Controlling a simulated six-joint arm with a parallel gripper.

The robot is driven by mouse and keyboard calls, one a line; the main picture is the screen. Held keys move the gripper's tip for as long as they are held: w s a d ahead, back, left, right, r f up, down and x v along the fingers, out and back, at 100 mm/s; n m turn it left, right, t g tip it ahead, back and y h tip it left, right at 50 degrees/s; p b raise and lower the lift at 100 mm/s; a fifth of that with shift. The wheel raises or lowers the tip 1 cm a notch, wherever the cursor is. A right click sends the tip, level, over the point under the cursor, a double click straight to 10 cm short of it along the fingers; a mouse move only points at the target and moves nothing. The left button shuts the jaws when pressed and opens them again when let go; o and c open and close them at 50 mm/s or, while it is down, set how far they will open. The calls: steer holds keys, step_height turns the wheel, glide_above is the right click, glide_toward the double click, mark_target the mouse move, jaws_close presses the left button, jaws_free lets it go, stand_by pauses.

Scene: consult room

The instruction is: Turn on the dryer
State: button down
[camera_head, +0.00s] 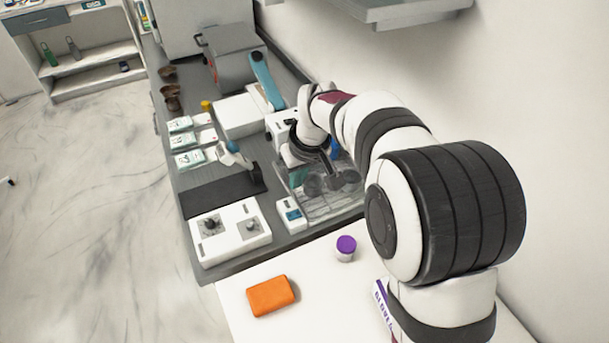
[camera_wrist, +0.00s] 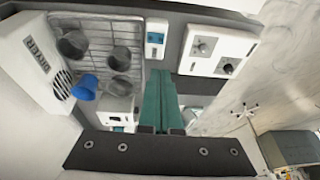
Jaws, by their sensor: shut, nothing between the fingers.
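A white box with dark lettering and a round grille, likely the dryer (camera_wrist: 38,60), is at the left in the wrist view. In the head view my gripper is over the rack area, and my arm hides most of the dryer.
A white two-knob device (camera_head: 229,232) stands at the near counter end. A purple-capped jar (camera_head: 346,248) and orange block (camera_head: 271,296) lie on the white table. A white box with a small screen (camera_wrist: 116,110) is near my fingers. A wall shelf (camera_head: 400,12) hangs above.

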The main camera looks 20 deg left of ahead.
glide_toward(288, 216)
steer(key=x, duration=0.5)
steer(key=shift+w+a+f, duration=0.1)
steer(key=shift+w+a, duration=0.1)
steer(key=shift+w, duration=0.2)
steer(key=shift+f, duration=0.6)
steer(key=shift+s+a+f, duration=0.15)
steer(key=shift+f, duration=0.15)
steer(key=shift+w+d+r, duration=0.25)
steer(key=shift+w+d, duration=0.3)
steer(key=shift+d, duration=0.05)
